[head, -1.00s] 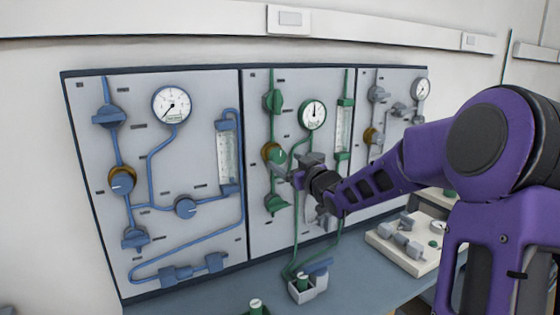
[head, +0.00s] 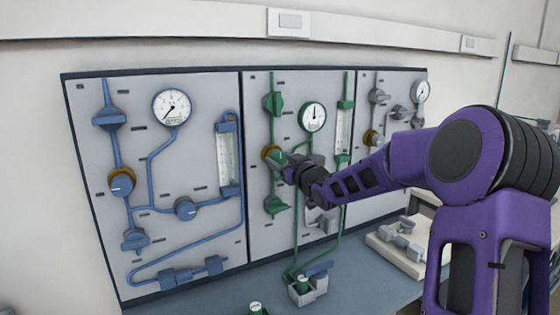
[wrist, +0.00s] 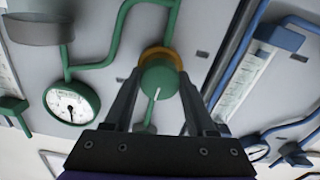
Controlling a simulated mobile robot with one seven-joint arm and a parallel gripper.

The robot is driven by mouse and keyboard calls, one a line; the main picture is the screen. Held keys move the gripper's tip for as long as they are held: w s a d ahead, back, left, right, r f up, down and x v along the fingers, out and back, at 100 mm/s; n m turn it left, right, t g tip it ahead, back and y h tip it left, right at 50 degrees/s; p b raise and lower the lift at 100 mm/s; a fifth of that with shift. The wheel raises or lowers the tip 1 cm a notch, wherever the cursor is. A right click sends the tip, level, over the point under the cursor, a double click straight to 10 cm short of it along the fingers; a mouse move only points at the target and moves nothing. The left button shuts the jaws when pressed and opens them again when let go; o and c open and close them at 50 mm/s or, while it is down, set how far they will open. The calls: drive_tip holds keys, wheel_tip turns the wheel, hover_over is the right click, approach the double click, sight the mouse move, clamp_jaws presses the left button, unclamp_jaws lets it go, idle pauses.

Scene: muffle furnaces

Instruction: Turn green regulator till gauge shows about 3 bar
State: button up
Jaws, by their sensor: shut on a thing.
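The green regulator (head: 275,155) is a round green knob with a brass-coloured collar on the middle panel. In the wrist view the green regulator (wrist: 158,82) sits between the two fingers, and a pale mark line runs across its face. My gripper (head: 282,161) is shut on the knob, and my gripper also shows in the wrist view (wrist: 160,88). The green-rimmed gauge (head: 312,117) is up and right of the knob, its needle pointing roughly straight up. The gauge shows upside down in the wrist view (wrist: 72,102); its numbers are too small to read.
Green valve handles (head: 273,103) and (head: 275,205) sit above and below the regulator. A green flow tube (head: 343,130) is to the right. The blue panel (head: 200,90) is at left, with its own gauge (head: 171,107). A bench (head: 225,293) lies below.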

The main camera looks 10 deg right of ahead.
drive_tip(key=c, duration=0.4)
drive_tip(key=shift+o, duration=0.2)
drive_tip(key=shift+f+b, duration=0.15)
drive_tip(key=shift+b, duration=0.2)
drive_tip(key=o, duration=1.4)
drive_tip(key=shift+s, duration=0.1)
drive_tip(key=p+v, duration=0.2)
drive_tip(key=v, duration=1.5)
drive_tip(key=shift+s, duration=0.1)
